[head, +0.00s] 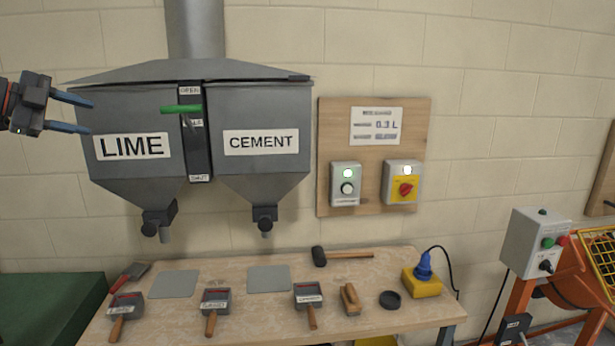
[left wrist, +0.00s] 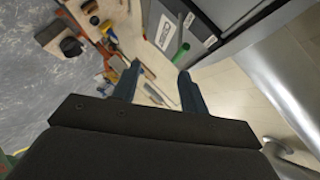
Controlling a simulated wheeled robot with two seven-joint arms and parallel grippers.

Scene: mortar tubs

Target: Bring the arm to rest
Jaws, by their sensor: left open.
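My left gripper (head: 88,114) is at the far left of the head view, in front of the upper left part of the LIME hopper (head: 132,132). Its two blue fingers are apart with nothing between them. In the left wrist view the open fingers (left wrist: 155,85) also show, with empty space between them. A green lever (head: 181,109) sits to the right of the fingers, between the LIME hopper and the CEMENT hopper (head: 258,130), near the OPEN label. The lever also shows in the left wrist view (left wrist: 181,52). My right gripper is not in view.
A workbench (head: 235,325) below holds several labelled scoops, a mallet (head: 320,257) and a yellow box with a blue plug (head: 423,285). A wooden board (head: 335,115) with switches hangs on the wall. An orange machine (head: 575,290) stands at right.

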